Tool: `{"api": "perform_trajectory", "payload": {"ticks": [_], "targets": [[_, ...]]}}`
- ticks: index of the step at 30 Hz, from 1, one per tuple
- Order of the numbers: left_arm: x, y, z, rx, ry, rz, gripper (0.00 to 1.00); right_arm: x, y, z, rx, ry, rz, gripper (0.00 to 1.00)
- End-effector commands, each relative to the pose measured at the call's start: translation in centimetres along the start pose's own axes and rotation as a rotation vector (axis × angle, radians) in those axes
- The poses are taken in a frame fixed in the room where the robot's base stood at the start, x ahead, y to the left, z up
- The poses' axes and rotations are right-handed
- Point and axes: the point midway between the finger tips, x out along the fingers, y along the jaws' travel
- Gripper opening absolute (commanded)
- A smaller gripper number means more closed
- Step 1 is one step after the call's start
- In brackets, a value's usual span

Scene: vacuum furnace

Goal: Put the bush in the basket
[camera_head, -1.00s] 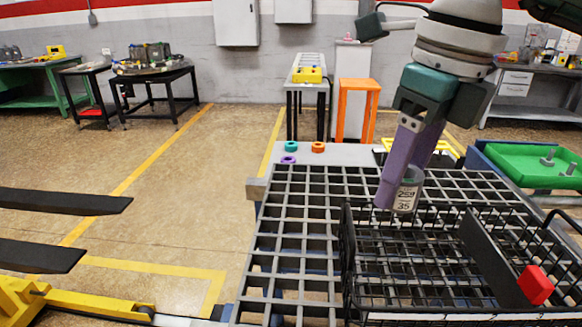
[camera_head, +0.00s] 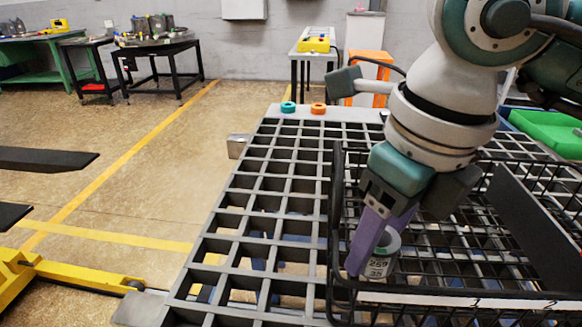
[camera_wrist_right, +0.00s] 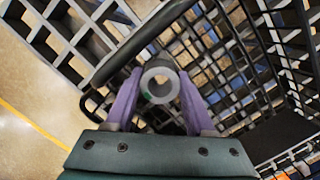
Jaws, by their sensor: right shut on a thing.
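The bush (camera_head: 383,255) is a short grey hollow cylinder with a printed label. My right gripper (camera_head: 372,245) is shut on it, with its purple fingers on either side. In the right wrist view the bush's round open end (camera_wrist_right: 160,82) sits between the two fingers. The black wire basket (camera_head: 450,298) stands on the grid table. The bush appears within the basket's outline, near its front left corner; I cannot tell how far it is above the basket floor. My left gripper is not in view.
The grey grid table (camera_head: 235,225) is open to the left of the basket. A dark divider plate (camera_head: 540,230) stands in the basket's right part. A teal ring (camera_head: 288,107) and an orange ring (camera_head: 318,108) lie at the table's far edge. A green tray (camera_head: 550,130) is at the right.

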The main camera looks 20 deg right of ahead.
Motion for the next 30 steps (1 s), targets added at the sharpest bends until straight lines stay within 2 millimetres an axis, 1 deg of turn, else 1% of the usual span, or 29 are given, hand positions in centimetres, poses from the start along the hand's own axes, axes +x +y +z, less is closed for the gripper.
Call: {"api": "perform_trajectory", "payload": {"ticks": [3,7,8,15,22,25,26,29,30], "targets": [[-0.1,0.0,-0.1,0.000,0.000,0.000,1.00,-0.2,0.0,0.1,0.000,-0.002,0.000,0.00],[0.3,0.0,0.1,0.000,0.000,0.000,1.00,0.3,-0.1,0.0,0.000,-0.002,-0.001,0.00],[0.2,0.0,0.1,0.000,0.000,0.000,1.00,0.2,-0.1,0.0,0.000,0.000,-0.001,0.57],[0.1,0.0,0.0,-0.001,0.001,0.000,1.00,0.1,-0.1,0.0,0.000,0.000,-0.001,0.84],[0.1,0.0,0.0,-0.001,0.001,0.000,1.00,0.1,-0.1,0.0,0.000,0.000,-0.001,0.84],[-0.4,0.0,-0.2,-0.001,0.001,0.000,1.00,-0.5,-0.1,0.1,0.001,0.000,0.000,0.84],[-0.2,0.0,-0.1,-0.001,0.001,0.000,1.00,-0.6,-0.1,0.1,0.000,-0.003,0.000,0.84],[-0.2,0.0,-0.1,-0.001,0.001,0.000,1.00,-2.2,-0.1,0.2,0.000,-0.006,-0.002,0.84],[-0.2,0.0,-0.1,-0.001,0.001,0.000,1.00,-3.1,-0.1,0.2,-0.002,-0.007,-0.003,0.84]]}}
